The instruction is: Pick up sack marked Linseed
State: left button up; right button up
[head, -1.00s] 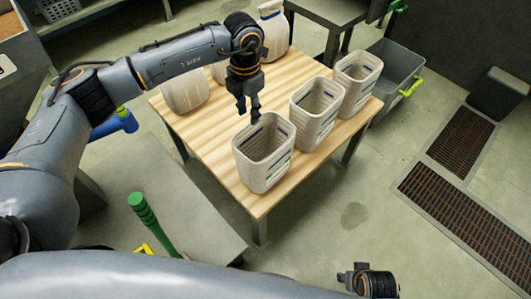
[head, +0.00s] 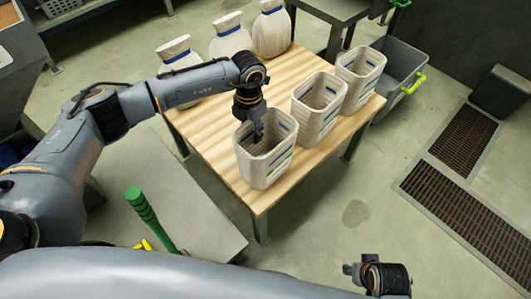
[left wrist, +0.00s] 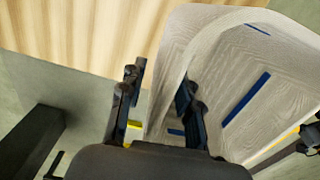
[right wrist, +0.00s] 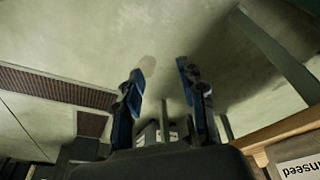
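A pale open-topped sack (head: 264,165) stands upright at the table's near corner; it fills the right of the left wrist view (left wrist: 225,60). My left gripper (head: 257,137) is at its rim. In the left wrist view my left gripper (left wrist: 160,85) is open, one finger outside the sack wall and one inside, with no clear grip. My right gripper (head: 352,272) is away from the table; in the right wrist view it (right wrist: 158,78) is open and empty. A label (right wrist: 300,168) ending in "nseed" shows there, partly cut off; its sack cannot be identified.
Two more open sacks (head: 319,110) (head: 361,75) stand behind along the table's right side. Several tied sacks (head: 271,32) stand at the back left. The wooden table (head: 215,140) has bare middle space. A grey bin (head: 400,65) stands right of it.

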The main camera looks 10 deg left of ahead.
pick_arm(q)
grip_shut()
jog(key=shift+r, duration=0.2)
